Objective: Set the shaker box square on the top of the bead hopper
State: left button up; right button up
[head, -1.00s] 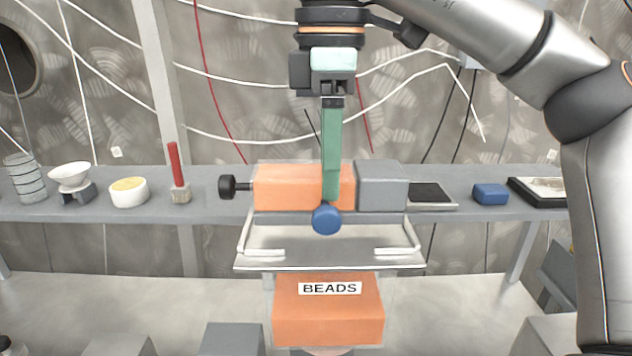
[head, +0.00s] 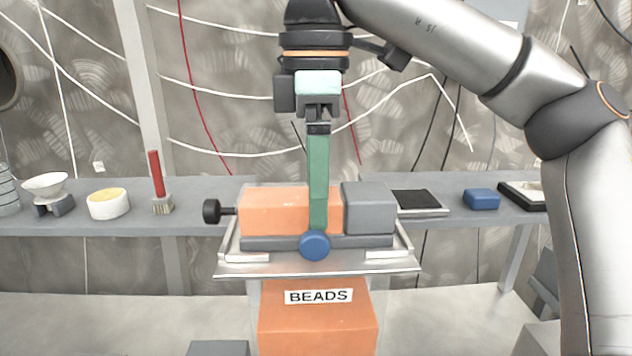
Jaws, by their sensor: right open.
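The shaker box (head: 265,211), orange with a grey block (head: 369,209) on its right and a black knob (head: 211,211) on its left, is over the bead hopper. It looks level and square to the hopper's top plate (head: 318,269), between the white corner rails. Whether its grey base bar touches the plate is hard to tell. The bead hopper (head: 317,328) is orange with a BEADS label. My right gripper (head: 317,225) points straight down, open, its green finger in front of the box, above a blue round part (head: 314,245). My left gripper is out of view.
A grey shelf behind holds a white funnel (head: 46,187), a round tub (head: 108,204), a red-handled brush (head: 156,174), a black-topped pad (head: 417,201), a blue block (head: 481,199) and a dark tray (head: 527,193). Cables hang on the wall. My right arm fills the right side.

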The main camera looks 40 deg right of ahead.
jog(key=shift+r, duration=0.1)
jog(key=shift+r+p, duration=0.4)
notch_tip(320, 180, up, 11)
jog(key=p, duration=0.3)
jog(key=shift+r+p, duration=0.15)
jog(key=shift+p, duration=0.2)
